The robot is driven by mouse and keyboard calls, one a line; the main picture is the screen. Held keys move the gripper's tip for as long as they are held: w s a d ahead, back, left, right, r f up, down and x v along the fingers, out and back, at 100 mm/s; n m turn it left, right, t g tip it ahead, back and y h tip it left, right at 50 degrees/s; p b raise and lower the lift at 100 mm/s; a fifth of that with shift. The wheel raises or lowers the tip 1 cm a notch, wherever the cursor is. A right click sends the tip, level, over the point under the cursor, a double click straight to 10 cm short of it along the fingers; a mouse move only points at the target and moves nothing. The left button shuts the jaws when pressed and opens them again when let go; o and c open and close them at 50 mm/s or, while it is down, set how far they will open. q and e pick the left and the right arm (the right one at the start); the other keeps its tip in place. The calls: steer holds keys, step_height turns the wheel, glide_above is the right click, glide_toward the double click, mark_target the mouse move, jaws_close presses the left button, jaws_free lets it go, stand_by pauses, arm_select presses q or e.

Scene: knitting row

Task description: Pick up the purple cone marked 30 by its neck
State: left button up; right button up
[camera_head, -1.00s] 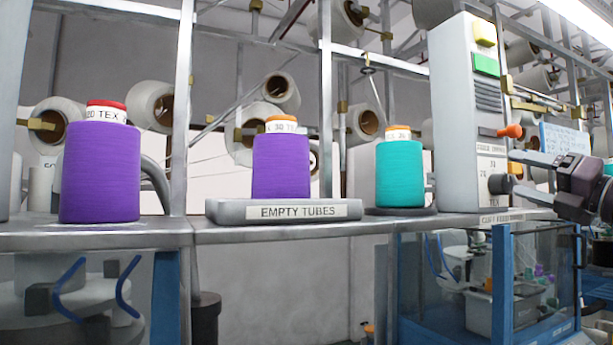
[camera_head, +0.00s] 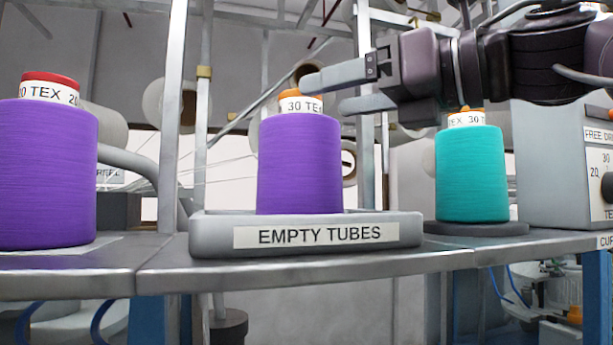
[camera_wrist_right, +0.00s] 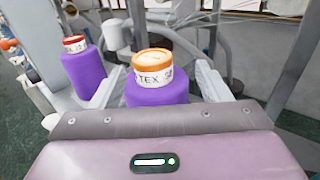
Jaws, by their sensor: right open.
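The purple cone marked 30 (camera_head: 299,165) stands upright in the grey tray labelled EMPTY TUBES (camera_head: 205,238). Its neck has a white band and an orange top. My right gripper (camera_head: 322,91) comes in from the right at neck height, its open fingers close to the neck; the near finger overlaps the orange top in the head view. In the right wrist view the cone (camera_wrist_right: 155,92) shows ahead, between the two spread fingers (camera_wrist_right: 157,88). The fingers do not visibly press on the neck. My left gripper is not in view.
A purple cone with a red top (camera_head: 45,175) stands on the shelf (camera_head: 100,278) at left. A teal cone (camera_head: 472,175) stands on a dark disc at right, beneath my right arm. A grey machine box (camera_head: 560,165) stands farther right. Metal posts rise behind.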

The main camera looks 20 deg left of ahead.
mark_target(318, 100)
steer(key=a, duration=0.1)
steer(key=a+p, duration=0.1)
steer(key=s+a+p, duration=0.1)
steer(key=shift+r, duration=0.25)
steer(key=shift+w+a+f+p, duration=0.15)
steer(key=shift+w+a+p, duration=0.2)
steer(key=shift+a, duration=0.2)
steer(key=shift+w+a+f+p, duration=0.15)
steer(key=shift+w+a+p, duration=0.2)
steer(key=shift+a, duration=0.2)
steer(key=shift+w+a+f, duration=0.2)
steer(key=shift+w+a, duration=0.15)
steer(key=shift+s+d+r, duration=0.1)
steer(key=shift+s+d, duration=0.1)
steer(key=shift+s, duration=0.05)
steer(key=shift+c, duration=0.4)
steer(key=shift+s, duration=0.1)
steer(key=shift+c, duration=1.3)
steer(key=c, duration=0.7)
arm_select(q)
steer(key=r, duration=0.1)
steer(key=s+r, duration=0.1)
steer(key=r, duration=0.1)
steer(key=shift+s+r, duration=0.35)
arm_select(e)
jaws_close()
